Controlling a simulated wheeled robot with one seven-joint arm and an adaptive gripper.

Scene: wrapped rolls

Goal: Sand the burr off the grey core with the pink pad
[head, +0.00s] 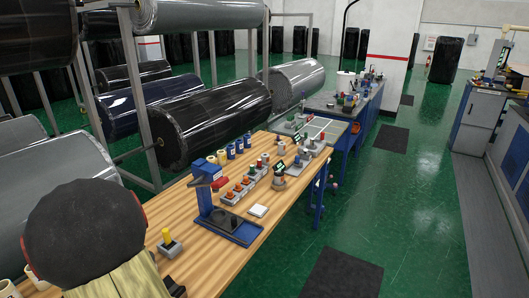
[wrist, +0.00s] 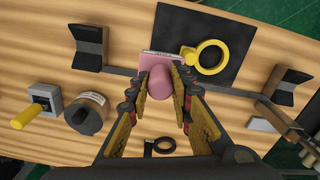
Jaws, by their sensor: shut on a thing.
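In the wrist view, my gripper (wrist: 162,84) is shut on the rounded handle of the pink pad (wrist: 160,61), with one finger on each side. The pad is close to the near edge of a black mat (wrist: 205,25); I cannot tell whether it touches the surface below. A grey core (wrist: 84,119) with a pale printed label stands on the wooden table to the left, apart from the pad. I cannot make out a burr on it. My gripper is not visible in the head view.
A yellow ring (wrist: 222,46) lies on the mat, close right of the pad. Dark supports stand left (wrist: 90,47) and right (wrist: 285,86). A grey block with a yellow peg (wrist: 27,117) is at far left. A blue press (head: 207,200) stands mid-bench.

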